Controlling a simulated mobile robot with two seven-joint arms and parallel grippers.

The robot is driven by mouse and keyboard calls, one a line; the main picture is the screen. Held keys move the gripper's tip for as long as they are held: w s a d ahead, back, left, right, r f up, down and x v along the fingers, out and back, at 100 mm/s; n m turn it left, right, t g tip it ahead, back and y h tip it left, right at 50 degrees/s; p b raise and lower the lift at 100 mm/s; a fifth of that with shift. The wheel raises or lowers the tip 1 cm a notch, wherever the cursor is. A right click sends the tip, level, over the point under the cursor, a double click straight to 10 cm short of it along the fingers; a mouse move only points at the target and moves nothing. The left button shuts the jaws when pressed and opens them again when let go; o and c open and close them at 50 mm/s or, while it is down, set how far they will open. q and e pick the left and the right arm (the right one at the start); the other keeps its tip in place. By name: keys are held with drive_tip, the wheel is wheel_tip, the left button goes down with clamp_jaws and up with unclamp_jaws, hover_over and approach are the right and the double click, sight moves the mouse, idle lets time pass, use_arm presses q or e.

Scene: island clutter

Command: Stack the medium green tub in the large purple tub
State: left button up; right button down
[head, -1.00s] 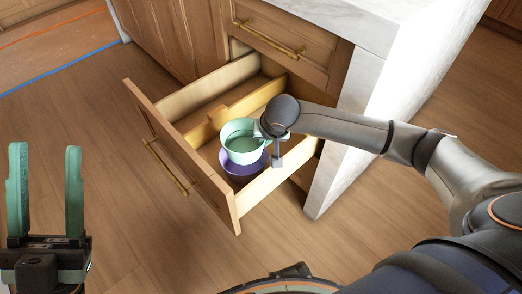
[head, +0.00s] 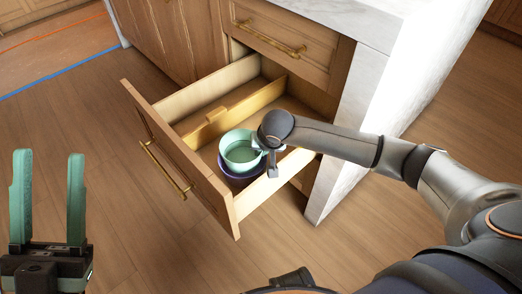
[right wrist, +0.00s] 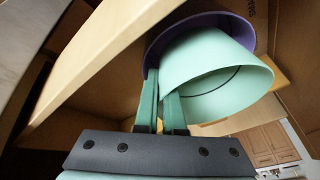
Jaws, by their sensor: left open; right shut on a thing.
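The green tub (head: 240,143) is in the open drawer, with its lower part inside the purple tub (head: 236,178). Only a band of the purple tub shows below it. In the right wrist view the green tub (right wrist: 220,60) sits a little tilted against the purple rim (right wrist: 205,19); I cannot tell whether it rests on the bottom. My right gripper (head: 259,146) is shut on the green tub's wall, on its right side; its fingers (right wrist: 163,95) show in the right wrist view. My left gripper (head: 48,158) is open and empty, away from the drawer.
The drawer (head: 178,160) is pulled out, and a wooden divider (head: 220,115) runs along it behind the tubs. The drawer's near side wall (head: 270,186) is under my right wrist. A marble countertop end (head: 350,150) stands to the right. The floor in front is clear.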

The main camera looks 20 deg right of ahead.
drive_tip(key=shift+f, duration=0.2)
drive_tip(key=c, duration=1.3)
unclamp_jaws()
use_arm(q)
drive_tip(key=shift+f, duration=0.2)
use_arm(e)
drive_tip(key=shift+r, duration=0.2)
use_arm(q)
drive_tip(key=shift+m, duration=0.4)
drive_tip(key=r+p, duration=0.4)
drive_tip(key=shift+a+r+p, duration=0.2)
drive_tip(key=shift+r+p, duration=0.15)
drive_tip(key=shift+r, duration=0.05)
use_arm(e)
drive_tip(key=v, duration=1.2)
drive_tip(key=shift+r, duration=0.45)
use_arm(q)
drive_tip(key=shift+r, duration=0.1)
